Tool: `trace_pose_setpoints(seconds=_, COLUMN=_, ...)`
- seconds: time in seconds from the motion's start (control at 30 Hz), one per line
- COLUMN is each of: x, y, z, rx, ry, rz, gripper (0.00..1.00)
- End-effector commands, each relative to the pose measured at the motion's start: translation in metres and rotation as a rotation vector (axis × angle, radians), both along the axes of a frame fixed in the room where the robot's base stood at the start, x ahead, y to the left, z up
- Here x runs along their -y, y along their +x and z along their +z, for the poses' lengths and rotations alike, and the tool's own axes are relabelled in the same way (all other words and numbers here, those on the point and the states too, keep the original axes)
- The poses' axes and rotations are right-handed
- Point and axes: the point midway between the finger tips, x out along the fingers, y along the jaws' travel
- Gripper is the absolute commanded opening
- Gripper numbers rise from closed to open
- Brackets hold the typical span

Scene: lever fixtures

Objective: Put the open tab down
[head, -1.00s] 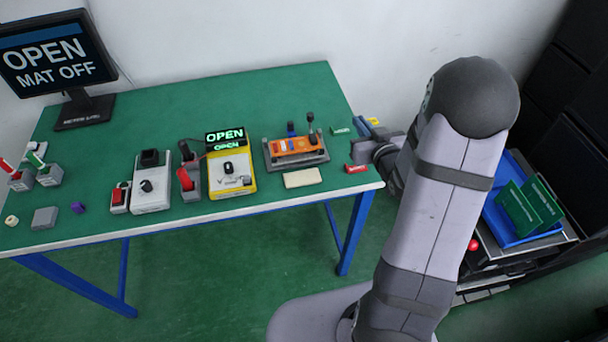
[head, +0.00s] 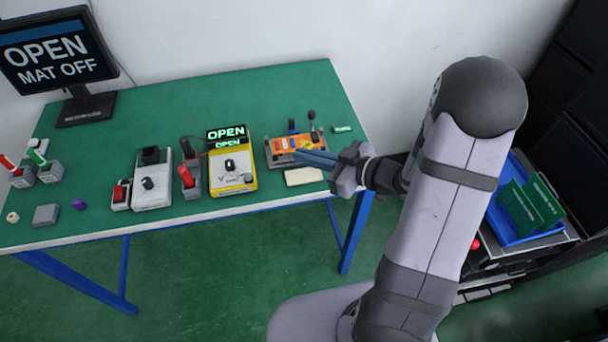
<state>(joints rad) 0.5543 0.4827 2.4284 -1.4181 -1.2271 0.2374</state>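My gripper (head: 310,158), with blue fingers, is over the front right of the orange fixture (head: 283,144) on its grey base. The fingers point left; whether they are apart or hold something is too small to tell. A small green tab (head: 342,128) lies on the table to the right of the fixture. I cannot read its lettering, so I cannot tell which tab is the open one. No red tab shows now; my gripper and wrist cover the spot where one lay. The fixture has a dark upright lever (head: 312,118) and a blue part (head: 292,127).
A cream pad (head: 304,176) lies in front of the fixture. A yellow box (head: 231,177) with a lit OPEN sign (head: 226,133) stands to the left. The monitor (head: 52,52) reads OPEN, MAT OFF. The table's back middle is clear.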

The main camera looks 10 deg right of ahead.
Motion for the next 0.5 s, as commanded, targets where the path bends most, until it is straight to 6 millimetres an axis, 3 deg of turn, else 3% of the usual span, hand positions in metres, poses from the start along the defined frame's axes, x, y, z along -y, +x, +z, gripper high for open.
trace_pose_setpoints(seconds=0.5, x=0.001, y=0.000, z=-0.054, rx=-0.003, ry=0.002, rz=-0.003, gripper=0.00)
